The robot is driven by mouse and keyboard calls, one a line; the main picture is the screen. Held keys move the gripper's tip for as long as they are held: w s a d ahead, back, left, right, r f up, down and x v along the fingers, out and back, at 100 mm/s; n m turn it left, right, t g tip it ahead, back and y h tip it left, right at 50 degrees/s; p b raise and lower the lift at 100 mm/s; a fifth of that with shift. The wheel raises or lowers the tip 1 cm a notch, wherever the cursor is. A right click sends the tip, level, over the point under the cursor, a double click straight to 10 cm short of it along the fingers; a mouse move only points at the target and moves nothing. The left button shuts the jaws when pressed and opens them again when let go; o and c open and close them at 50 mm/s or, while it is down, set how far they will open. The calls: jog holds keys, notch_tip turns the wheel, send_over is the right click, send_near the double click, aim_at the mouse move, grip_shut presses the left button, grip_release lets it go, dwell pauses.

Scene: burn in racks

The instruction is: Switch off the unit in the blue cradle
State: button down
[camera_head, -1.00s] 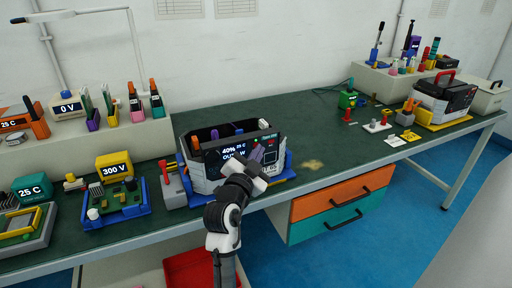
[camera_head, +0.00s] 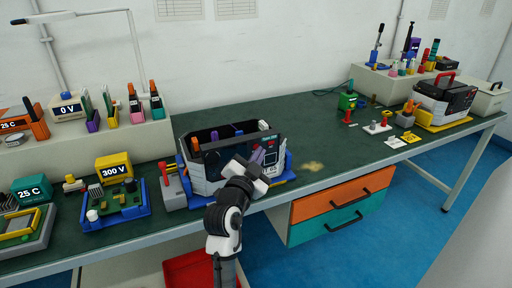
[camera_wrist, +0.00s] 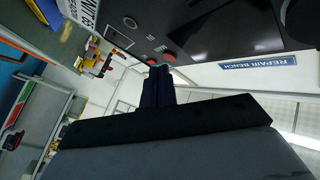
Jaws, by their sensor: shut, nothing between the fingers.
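The unit (camera_head: 198,176) is a grey and black box in the blue cradle (camera_head: 287,174) at the bench's front edge. Its dark front screen (camera_wrist: 240,30) shows no text now.
A grey block with a red handle (camera_head: 172,182) stands just left of the cradle. Left of that is a circuit board in a blue tray (camera_head: 140,209). A similar black unit (camera_head: 447,94) stands in a yellow cradle at far right. The bench middle is clear.

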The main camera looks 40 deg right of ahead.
jog(key=shift+s, duration=0.25)
jog(key=shift+s+a, duration=0.1)
jog(key=shift+s+a, duration=0.2)
jog(key=shift+s, duration=0.75)
jog(key=shift+s+a, duration=0.25)
jog(key=shift+s, duration=0.65)
jog(key=shift+s+a, duration=0.2)
jog(key=shift+s, duration=0.75)
jog(key=s+a, duration=0.2)
jog(key=s, duration=0.5)
jog(key=shift+s+p, duration=0.4)
jog(key=shift+p, duration=0.05)
